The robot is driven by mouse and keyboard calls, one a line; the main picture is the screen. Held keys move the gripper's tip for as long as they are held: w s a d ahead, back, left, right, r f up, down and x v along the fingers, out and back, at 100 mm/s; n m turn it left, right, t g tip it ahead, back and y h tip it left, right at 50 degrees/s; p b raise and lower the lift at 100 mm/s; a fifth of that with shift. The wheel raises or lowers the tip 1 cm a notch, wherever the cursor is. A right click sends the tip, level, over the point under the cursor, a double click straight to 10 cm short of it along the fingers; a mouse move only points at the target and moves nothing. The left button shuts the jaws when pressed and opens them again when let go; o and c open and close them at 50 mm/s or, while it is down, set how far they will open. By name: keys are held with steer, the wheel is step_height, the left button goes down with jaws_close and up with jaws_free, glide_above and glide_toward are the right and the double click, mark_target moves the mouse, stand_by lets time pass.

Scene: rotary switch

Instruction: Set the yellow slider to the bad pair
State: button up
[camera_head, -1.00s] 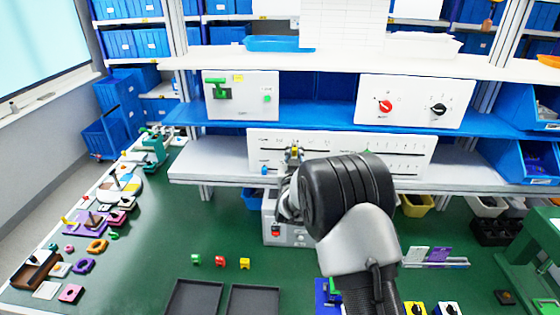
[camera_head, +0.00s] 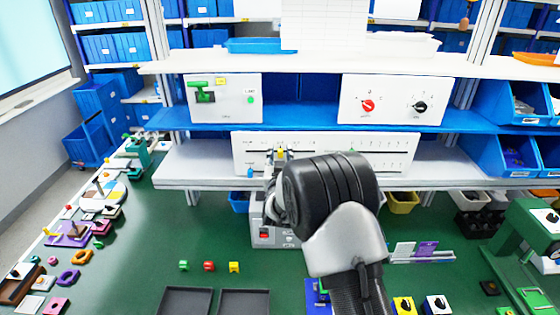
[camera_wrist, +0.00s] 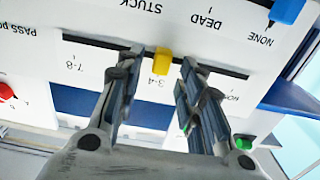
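The yellow slider (camera_wrist: 162,62) sits in the slot of a white panel (camera_head: 325,155) on the lower shelf. The wrist view shows the panel upside down, with the slider about level with the "3-4" label. In the head view the yellow slider (camera_head: 281,151) is near the panel's left end. My gripper (camera_wrist: 165,64) is open, with one finger on each side of the slider. A small gap shows on both sides. Fingers hide some labels between "7-8" and the partly covered label at right. My wrist hides part of the panel in the head view.
A blue slider (camera_wrist: 287,10) is in another track, by "NONE". The upper shelf carries a box with a green lever (camera_head: 201,90) and a box with two rotary knobs (camera_head: 392,101).

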steer(key=s, duration=1.1)
steer(key=shift+s+a, duration=0.2)
steer(key=shift+s, duration=0.2)
steer(key=s+d+r+g+y+b, duration=0.1)
steer(key=s+d+g+b, duration=0.15)
steer(key=s, duration=0.35)
steer(key=s+d+r+g+y+b, duration=0.1)
steer(key=s+d+r+g+b, duration=0.1)
steer(key=s+g+b, duration=0.3)
steer(key=s+d+f+g+b, duration=0.1)
steer(key=s+d+f+g, duration=0.2)
steer(key=s, duration=1.2)
steer(key=s+d+f+g+h+b, duration=0.1)
steer(key=s+d+f+g, duration=0.2)
steer(key=s, duration=1.2)
steer(key=shift+s+d+f+b, duration=0.3)
steer(key=shift+d+f, duration=0.1)
steer(key=shift+d, duration=0.65)
